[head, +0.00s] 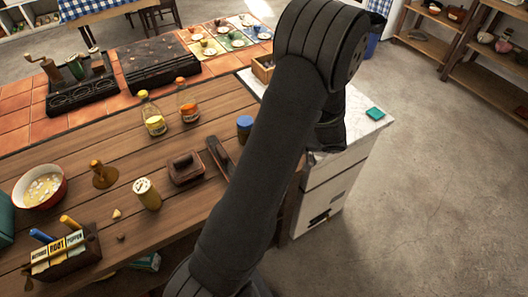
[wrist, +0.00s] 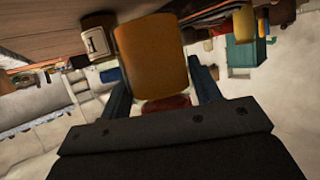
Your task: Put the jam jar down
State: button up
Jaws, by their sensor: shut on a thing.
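The jar between my fingers, which I take to be the jam jar (wrist: 151,58), is a plain amber-orange cylinder in the wrist view. A dark red part, perhaps its lid, shows just below it in that picture. My gripper (wrist: 162,82) is shut on it, with one blue-grey finger on each side. The wrist view looks turned over, with the wooden surface at the top. I cannot tell whether the jar touches that surface. In the head view my arm hides the jar and the fingertips.
A white marble top (head: 360,128) with a teal block (head: 375,113) lies right of my arm, mostly bare.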

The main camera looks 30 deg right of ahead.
jog(key=shift+f, duration=1.95)
jog(key=o, duration=1.3)
jog(key=shift+f, duration=0.15)
jog(key=shift+s+d+r, duration=0.1)
jog(key=shift+d+r, duration=0.05)
jog(key=shift+r, duration=0.05)
jog(key=v, duration=1.1)
jog(key=shift+s+d, duration=0.25)
jog(key=shift+s, duration=0.05)
